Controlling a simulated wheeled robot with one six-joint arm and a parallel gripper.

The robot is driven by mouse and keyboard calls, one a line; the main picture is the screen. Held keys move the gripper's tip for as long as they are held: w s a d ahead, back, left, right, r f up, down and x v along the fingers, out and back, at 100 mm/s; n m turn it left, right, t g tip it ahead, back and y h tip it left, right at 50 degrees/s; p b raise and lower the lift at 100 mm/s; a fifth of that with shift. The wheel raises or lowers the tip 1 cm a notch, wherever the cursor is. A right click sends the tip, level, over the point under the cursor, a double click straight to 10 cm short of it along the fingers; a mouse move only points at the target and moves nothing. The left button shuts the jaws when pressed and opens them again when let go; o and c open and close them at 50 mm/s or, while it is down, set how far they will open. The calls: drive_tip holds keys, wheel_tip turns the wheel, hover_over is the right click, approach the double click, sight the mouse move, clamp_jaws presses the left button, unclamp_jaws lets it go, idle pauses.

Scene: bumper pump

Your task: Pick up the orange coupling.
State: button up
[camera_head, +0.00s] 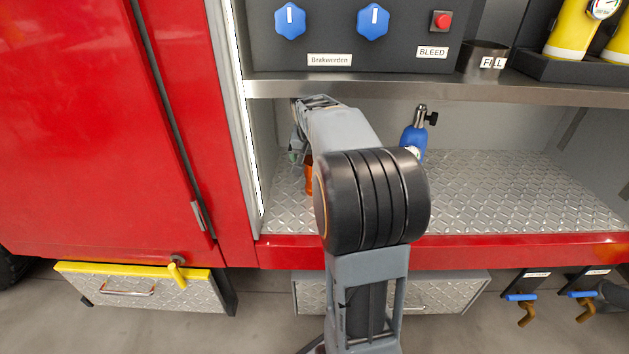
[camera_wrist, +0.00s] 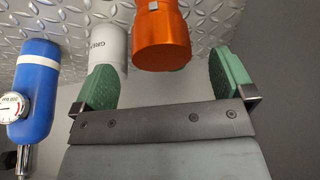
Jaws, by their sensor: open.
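The orange coupling (camera_wrist: 162,40) stands on the diamond-plate shelf in the wrist view, ahead of my gripper (camera_wrist: 165,80) and between the lines of its two green fingers. My gripper is open and nothing is in its jaws. The coupling's far end is cut off by the picture's edge. In the head view, only a strip of the orange coupling (camera_head: 308,178) shows beside my arm. My gripper there is mostly hidden behind my arm inside the compartment.
A white labelled cylinder (camera_wrist: 108,46) stands close beside the coupling, by the left finger. A blue bottle with a gauge (camera_wrist: 36,90) is further left; it shows right of my arm in the head view (camera_head: 413,138). A metal ledge (camera_head: 470,90) runs above the diamond-plate shelf (camera_head: 520,190).

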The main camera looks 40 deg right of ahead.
drive_tip(key=shift+w+d, duration=0.25)
drive_tip(key=b, duration=0.3)
hover_over(308, 187)
drive_tip(key=d, duration=0.3)
drive_tip(key=f, duration=0.4)
drive_tip(key=shift+w+a+f, duration=0.1)
drive_tip(key=shift+a+f, duration=0.1)
drive_tip(key=shift+f, duration=0.15)
drive_tip(key=shift+p, duration=0.35)
drive_tip(key=shift+c, duration=0.4)
drive_tip(key=shift+r, duration=0.1)
drive_tip(key=c, duration=1.3)
